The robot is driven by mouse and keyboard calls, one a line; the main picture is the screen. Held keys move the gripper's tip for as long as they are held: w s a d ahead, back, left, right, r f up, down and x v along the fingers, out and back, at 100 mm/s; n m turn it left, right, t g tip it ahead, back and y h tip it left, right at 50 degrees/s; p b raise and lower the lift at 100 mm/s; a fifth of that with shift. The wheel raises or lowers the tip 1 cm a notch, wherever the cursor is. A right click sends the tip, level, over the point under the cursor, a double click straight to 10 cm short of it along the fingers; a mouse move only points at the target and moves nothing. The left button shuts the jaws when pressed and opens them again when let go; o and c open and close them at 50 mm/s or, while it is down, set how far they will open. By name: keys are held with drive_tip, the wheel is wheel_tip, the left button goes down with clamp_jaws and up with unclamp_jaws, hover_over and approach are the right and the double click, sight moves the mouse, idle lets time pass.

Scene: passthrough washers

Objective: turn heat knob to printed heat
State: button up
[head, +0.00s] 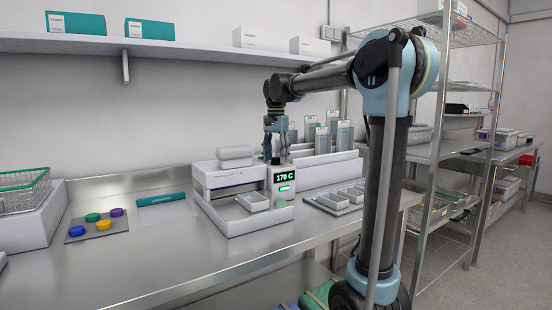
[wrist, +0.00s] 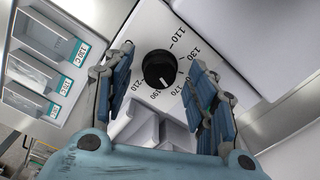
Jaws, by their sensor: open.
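The heat knob (wrist: 159,69) is a round black dial on the white top face of the machine (head: 228,211). Printed numbers from 110 to 210 ring it. A small pale mark on the knob points towards the 170–190 side; the exact setting is hard to read. The green display (head: 285,177) reads 170 C. My gripper (wrist: 163,62) is open, with one finger on each side of the knob and apart from it in the wrist view. In the head view my gripper (head: 275,158) is above the machine's right part, and the knob is hidden.
Pockets with teal temperature labels (wrist: 83,52) lie left in the wrist view; one reads 130 C. Upright packets (head: 320,138) stand behind the machine. A small tray (head: 253,203) sits at its front, with more trays (head: 337,201) to the right. The front bench strip is clear.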

wheel_tip(320, 180, up, 12)
idle(0.6)
drive_tip(key=shift+f, duration=0.1)
